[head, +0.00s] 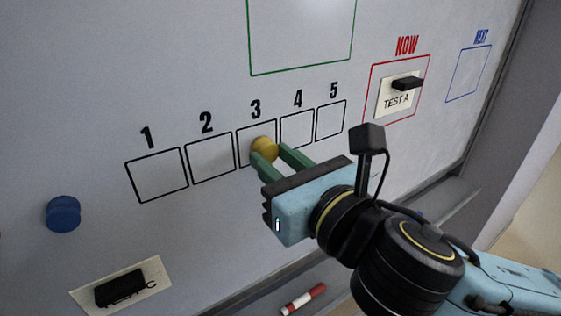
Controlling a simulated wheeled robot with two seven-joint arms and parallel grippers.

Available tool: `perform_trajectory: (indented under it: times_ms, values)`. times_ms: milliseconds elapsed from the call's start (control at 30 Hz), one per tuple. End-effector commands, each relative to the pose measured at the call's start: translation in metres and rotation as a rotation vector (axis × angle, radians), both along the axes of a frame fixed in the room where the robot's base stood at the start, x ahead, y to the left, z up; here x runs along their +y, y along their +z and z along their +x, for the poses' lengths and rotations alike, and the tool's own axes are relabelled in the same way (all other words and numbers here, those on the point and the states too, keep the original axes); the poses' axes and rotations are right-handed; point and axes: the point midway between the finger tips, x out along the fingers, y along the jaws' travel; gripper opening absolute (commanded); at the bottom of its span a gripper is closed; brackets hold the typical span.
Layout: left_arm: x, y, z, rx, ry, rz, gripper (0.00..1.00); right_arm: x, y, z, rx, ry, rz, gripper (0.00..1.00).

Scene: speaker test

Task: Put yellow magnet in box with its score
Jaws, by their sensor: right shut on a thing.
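The yellow magnet (264,148) is at the whiteboard, over the box marked 3 (244,134). My right gripper (278,158) is shut on it with its green fingers. Whether the magnet touches the board is hard to tell. The other empty score boxes stand in a row: box 1 (156,176), box 2 (210,160), box 4 (296,128) and box 5 (330,119). The gripper and magnet cover part of box 3. My left gripper is not in view.
A blue magnet (63,213) is on the board at left. A black clip holds a card (155,276) below. The "TEST A" card (397,101) hangs in the red NOW frame. The blue NEXT frame (467,74) is empty. A red and white marker (304,299) lies at the bottom.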

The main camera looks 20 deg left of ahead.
Motion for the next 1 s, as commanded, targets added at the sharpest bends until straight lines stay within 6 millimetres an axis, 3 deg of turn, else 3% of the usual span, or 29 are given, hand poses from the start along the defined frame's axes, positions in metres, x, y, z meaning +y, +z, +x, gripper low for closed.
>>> perform_trajectory:
  times_ms: [1000]
  values:
    - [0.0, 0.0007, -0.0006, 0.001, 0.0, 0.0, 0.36, 0.0047, 0.0005, 0.0033, -0.001, 0.001, 0.001, 0.11]
